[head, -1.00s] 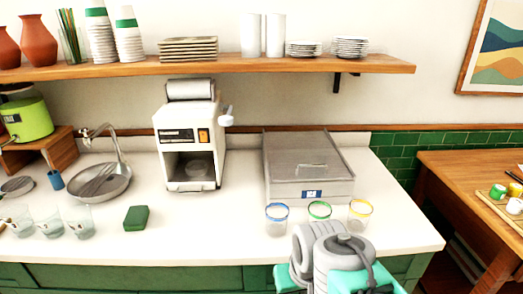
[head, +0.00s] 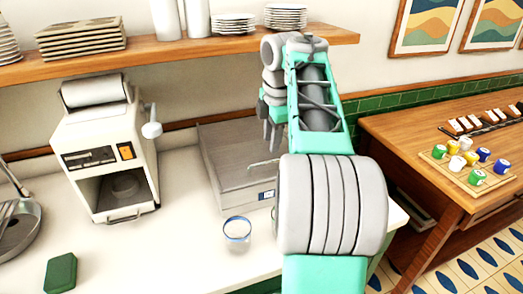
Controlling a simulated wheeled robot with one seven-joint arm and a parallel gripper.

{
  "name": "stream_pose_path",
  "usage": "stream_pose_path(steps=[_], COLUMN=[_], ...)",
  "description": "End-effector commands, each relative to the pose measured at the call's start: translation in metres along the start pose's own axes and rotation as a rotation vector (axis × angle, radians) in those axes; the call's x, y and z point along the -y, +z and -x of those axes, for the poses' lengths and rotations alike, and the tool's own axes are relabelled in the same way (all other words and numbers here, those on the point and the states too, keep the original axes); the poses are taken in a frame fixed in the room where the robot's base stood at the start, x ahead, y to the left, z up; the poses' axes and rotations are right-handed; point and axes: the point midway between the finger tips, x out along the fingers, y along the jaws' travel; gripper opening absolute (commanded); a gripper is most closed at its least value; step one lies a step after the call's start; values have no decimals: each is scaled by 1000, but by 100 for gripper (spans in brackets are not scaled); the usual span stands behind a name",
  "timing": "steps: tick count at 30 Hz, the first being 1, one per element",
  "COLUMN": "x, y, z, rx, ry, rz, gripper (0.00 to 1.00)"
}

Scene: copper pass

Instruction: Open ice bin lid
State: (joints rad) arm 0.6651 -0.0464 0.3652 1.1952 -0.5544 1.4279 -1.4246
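The ice bin (head: 240,192) is a grey box on the white counter with a small blue label on its front. Its flat grey lid (head: 222,150) lies closed on top, with a thin bar handle (head: 262,163) near the front. My gripper (head: 271,138) points down over the right part of the bin, its fingers appearing just above and behind the handle in the picture. I see no contact with the handle. The fingers are small and partly behind my arm, so their gap is unclear. My arm hides the bin's right side.
A blue-rimmed glass (head: 237,232) stands close in front of the bin. A white ice machine (head: 105,150) stands to the left. A wooden shelf (head: 180,55) with plates and cups runs above. A wooden table (head: 425,135) with cups is at right.

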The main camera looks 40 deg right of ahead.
Motion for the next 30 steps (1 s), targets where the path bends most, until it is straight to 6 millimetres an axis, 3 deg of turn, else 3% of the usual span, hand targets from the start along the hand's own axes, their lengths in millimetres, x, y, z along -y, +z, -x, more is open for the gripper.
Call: stream_pose_path(steps=[6, 12, 20, 30], x=[1, 0, -1, -1], y=[-6, -5, -4, -3], z=[-47, -70, -72, -72], rx=[-3, -2, -1, -1], ry=[0, 2, 3, 3], rz=[6, 2, 0, -1], gripper=[33, 33, 33, 6])
